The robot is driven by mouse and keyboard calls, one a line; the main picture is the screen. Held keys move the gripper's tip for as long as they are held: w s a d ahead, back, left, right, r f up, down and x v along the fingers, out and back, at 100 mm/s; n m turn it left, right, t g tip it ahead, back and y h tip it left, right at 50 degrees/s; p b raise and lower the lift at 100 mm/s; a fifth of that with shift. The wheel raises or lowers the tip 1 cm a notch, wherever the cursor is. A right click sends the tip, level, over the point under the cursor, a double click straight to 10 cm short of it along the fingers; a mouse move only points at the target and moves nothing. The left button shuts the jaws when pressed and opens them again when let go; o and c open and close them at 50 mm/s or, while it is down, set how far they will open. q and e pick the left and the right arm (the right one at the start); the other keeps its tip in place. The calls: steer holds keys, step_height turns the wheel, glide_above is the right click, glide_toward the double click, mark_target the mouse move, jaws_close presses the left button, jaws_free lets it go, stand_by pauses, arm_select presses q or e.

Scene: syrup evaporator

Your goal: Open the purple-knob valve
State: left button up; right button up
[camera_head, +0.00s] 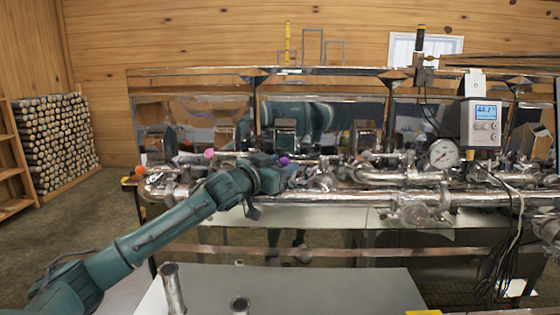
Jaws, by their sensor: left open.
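The purple knob (284,160) of the valve shows on the metal pipework at the front of the evaporator. My left arm reaches in from the lower left. Its gripper (284,172) is open and at the purple knob. The fingers are small and dark here, so I cannot tell whether they touch the knob or stand around it. The valve body below the knob is mostly hidden by the gripper. My right gripper is not in view.
A pink knob (209,153) and an orange knob (140,170) stand to the left along the pipes. A pressure gauge (443,153) and a digital controller (480,124) with hanging cables are at the right. A pale table (320,290) with upright metal tubes (173,290) is in front.

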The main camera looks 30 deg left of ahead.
arm_select(q)
jaws_close()
stand_by(0.6)
steer(key=shift+r, duration=0.1)
